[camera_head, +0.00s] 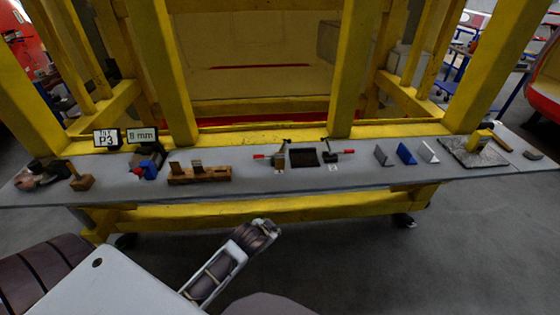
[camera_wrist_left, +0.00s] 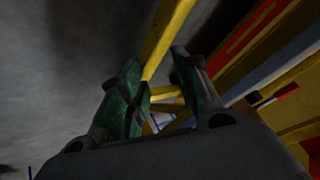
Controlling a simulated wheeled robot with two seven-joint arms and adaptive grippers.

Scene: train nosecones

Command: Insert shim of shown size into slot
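A sign reading "8 mm" (camera_head: 142,135) stands at the back left of the grey bench, beside a sign ending in "P3" (camera_head: 106,138). Three thin upright pieces, grey (camera_head: 382,155), blue (camera_head: 405,153) and white (camera_head: 429,152), stand in a row right of centre; which is the shim I cannot tell. A wooden block with upright pieces (camera_head: 200,174) lies left of centre. I cannot make out a slot. My left gripper (camera_head: 264,228) is in front of the bench, apart from everything on it. The left wrist view shows its green-padded fingers (camera_wrist_left: 160,90) apart and empty. My right gripper is not seen.
A dark block (camera_head: 303,157) sits mid-bench between red-handled clamps (camera_head: 272,157). Yellow frame posts (camera_head: 353,70) rise behind the bench (camera_head: 130,185). The floor in front looks clear.

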